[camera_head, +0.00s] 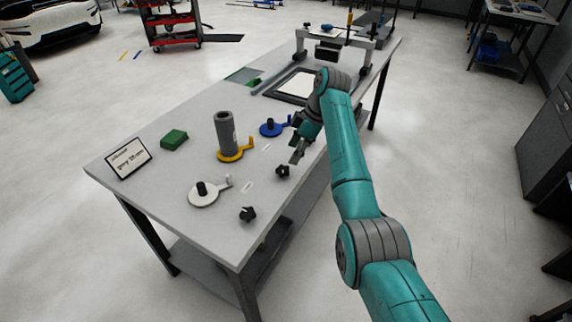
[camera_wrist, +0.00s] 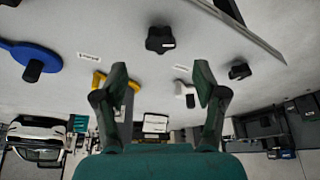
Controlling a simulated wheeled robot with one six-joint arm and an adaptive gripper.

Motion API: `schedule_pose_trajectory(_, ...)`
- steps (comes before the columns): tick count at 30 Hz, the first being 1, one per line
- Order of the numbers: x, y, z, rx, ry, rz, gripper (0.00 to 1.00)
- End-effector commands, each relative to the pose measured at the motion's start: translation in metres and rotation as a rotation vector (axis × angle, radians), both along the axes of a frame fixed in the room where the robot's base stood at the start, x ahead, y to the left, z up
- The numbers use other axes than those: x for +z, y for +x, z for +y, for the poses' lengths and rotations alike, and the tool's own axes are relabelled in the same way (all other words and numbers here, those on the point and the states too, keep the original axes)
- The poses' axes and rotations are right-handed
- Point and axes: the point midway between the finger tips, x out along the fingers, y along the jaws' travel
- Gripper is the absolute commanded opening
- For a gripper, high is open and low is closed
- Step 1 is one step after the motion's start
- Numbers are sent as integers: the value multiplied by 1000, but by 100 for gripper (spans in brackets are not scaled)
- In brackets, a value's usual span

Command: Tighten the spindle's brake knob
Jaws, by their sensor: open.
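My gripper (camera_head: 298,154) is open and empty above the table's right edge. In the wrist view its two fingers (camera_wrist: 160,80) stand wide apart. A black lobed knob (camera_head: 282,171) sits on the table just beside the fingertips; in the wrist view this knob (camera_wrist: 160,40) lies centred ahead of the gap, not between the fingers. A second black knob (camera_head: 248,214) sits nearer the front corner. The spindles are a yellow one (camera_head: 237,156) carrying a grey roll (camera_head: 225,130), a blue one (camera_head: 268,130) and a white one (camera_head: 210,199). I cannot tell which knob belongs to which spindle.
Small labels (camera_wrist: 88,57) lie by the spindles. A green block (camera_head: 173,138) and a framed sign (camera_head: 128,158) stand on the table's left. A dark frame with a white sheet (camera_head: 296,86) and a grey gantry (camera_head: 334,47) occupy the far end.

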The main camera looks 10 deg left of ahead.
Motion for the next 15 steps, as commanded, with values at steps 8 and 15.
schedule_pose_trajectory(8, -45, -4, 18, 1, 0, 3, 71)
schedule_pose_trajectory(15, -64, -5, 26, 0, 0, 0, 71)
